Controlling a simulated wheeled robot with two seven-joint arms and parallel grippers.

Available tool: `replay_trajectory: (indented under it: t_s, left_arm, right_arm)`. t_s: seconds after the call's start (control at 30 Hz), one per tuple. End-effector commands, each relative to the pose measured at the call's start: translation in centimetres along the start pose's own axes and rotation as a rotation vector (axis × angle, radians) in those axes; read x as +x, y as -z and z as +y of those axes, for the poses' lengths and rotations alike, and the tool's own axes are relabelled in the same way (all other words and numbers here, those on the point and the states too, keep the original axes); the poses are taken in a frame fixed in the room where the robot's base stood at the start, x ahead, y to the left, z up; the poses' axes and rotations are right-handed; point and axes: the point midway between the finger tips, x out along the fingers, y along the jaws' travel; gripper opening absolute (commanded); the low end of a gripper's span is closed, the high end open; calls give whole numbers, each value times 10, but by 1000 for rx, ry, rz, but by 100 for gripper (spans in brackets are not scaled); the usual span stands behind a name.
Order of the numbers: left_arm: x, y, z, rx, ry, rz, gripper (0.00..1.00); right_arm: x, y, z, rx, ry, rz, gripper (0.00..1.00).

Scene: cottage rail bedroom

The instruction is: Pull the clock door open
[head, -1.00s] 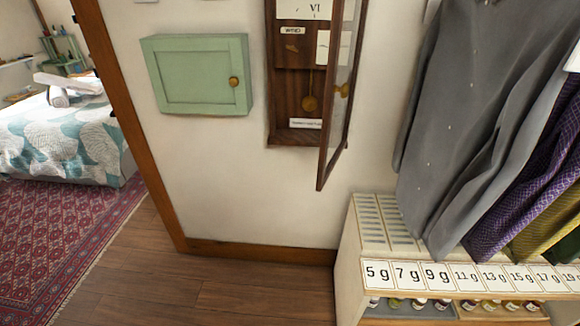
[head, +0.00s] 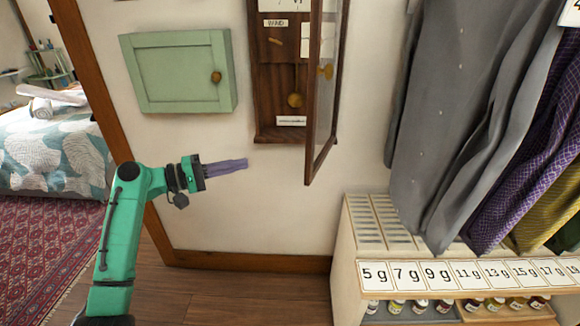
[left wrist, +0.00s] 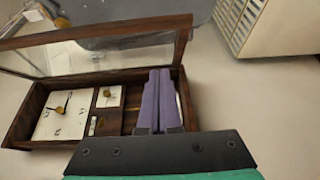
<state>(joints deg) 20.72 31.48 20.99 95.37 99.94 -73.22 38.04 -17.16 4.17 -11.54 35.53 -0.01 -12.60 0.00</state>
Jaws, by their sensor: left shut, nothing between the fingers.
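The wall clock (head: 272,120) has a dark wooden case, with a gold pendulum (head: 295,100) and a small white label inside. Its glazed door (head: 323,110) stands swung open, hinged on the right and jutting out from the wall, with a brass knob (head: 326,71) on it. My left gripper (head: 246,163), with purple fingers, is shut and empty, below and left of the case. The left wrist view shows the fingers (left wrist: 160,100) in front of the case (left wrist: 15,130), with the open door (left wrist: 90,55) beyond. The right gripper is not in view.
A green wall cabinet (head: 175,75) hangs left of the clock, its door shut. Grey and purple garments (head: 440,110) hang at the right above a white shelf unit (head: 345,250) with gram labels. A wooden door frame (head: 85,90) stands at the left. Wall below the clock is bare.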

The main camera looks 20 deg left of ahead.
Motion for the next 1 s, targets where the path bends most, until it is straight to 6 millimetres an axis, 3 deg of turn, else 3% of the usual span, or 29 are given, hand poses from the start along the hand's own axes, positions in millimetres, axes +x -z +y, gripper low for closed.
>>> replay_trajectory:
  t_s: [0.07,0.23,0.63,0.8,1.0]
  left_arm:
    - [0,-8,14,10,-21,-30,0]
    - [19,-9,19,8,-24,-34,0]
    - [105,-14,22,6,-21,-33,0]
    - [122,-34,20,7,-20,-31,0]
    - [127,-40,16,9,-20,-29,0]
  right_arm:
    - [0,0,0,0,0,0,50]
    - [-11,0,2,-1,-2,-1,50]
    - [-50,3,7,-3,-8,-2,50]
    - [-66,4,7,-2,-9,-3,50]
    - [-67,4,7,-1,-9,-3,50]
